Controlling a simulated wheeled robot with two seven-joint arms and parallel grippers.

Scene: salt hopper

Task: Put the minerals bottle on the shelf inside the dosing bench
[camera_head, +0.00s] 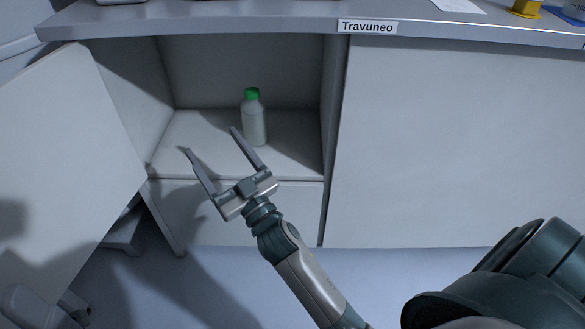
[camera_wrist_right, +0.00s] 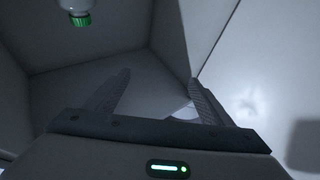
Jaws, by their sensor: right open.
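The minerals bottle (camera_head: 254,122), white with a green cap, stands upright on the shelf (camera_head: 190,135) inside the open compartment of the dosing bench (camera_head: 440,140). Its label cannot be read. My right gripper (camera_head: 209,140) is open and empty at the compartment's front, left of the bottle and apart from it. In the right wrist view the bottle's cap (camera_wrist_right: 82,20) shows upside down at the upper left, outside the open fingers (camera_wrist_right: 155,95). My left gripper is not in view.
The compartment's door (camera_head: 65,150) stands open at the left. A sign reading "Travuneo" (camera_head: 367,26) is on the worktop edge (camera_head: 230,25) above. A yellow item (camera_head: 526,8) and a paper sheet (camera_head: 458,5) lie on the worktop. The shelf around the bottle is clear.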

